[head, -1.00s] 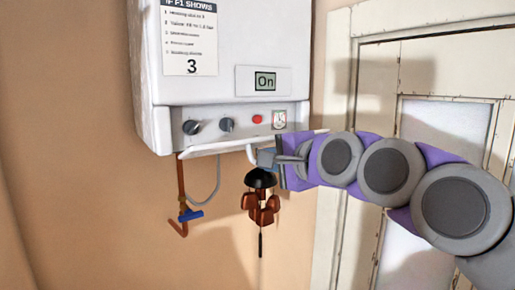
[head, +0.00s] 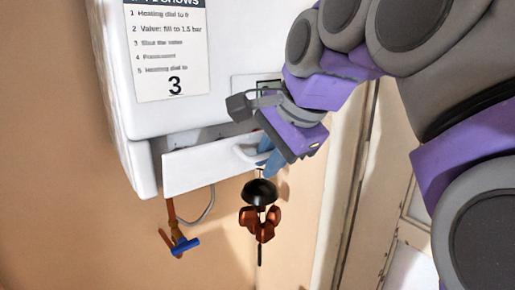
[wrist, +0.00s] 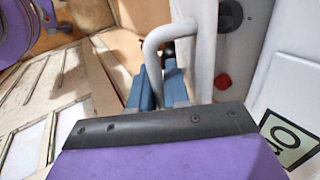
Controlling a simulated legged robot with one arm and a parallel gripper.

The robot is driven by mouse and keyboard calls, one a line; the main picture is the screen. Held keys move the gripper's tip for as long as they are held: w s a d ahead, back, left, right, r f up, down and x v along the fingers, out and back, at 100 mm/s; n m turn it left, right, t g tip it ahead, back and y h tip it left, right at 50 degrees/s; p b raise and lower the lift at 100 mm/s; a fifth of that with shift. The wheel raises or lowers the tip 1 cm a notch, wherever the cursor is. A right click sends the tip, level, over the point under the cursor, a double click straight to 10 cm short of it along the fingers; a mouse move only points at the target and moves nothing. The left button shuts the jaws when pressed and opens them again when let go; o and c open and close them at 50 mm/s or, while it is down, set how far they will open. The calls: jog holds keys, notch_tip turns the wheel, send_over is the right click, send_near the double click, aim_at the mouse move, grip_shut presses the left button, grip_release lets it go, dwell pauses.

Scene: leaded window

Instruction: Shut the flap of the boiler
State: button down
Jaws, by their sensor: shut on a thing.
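The white boiler (head: 110,70) hangs on the wall at the upper left in the head view. Its white flap (head: 200,164) is hinged along the bottom and stands partly raised, tilted out from the boiler with a dark gap above it. The flap hides the dials in the head view. My gripper (head: 268,160) is shut on the flap's white loop handle (head: 243,151) at the right end. In the wrist view the blue fingers (wrist: 158,88) close around the handle (wrist: 157,45). A dial (wrist: 230,15) and the red button (wrist: 222,82) show behind the flap.
A blue-handled valve (head: 185,245) on a copper pipe hangs below the boiler. An instruction sheet (head: 168,45) is on the boiler front. A pale panelled door frame (head: 345,200) stands at the right.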

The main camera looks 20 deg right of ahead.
jog(key=shift+w+r+g+p, duration=0.2)
jog(key=shift+w+g+p, duration=0.05)
jog(key=shift+g+p, duration=0.15)
dwell(0.3)
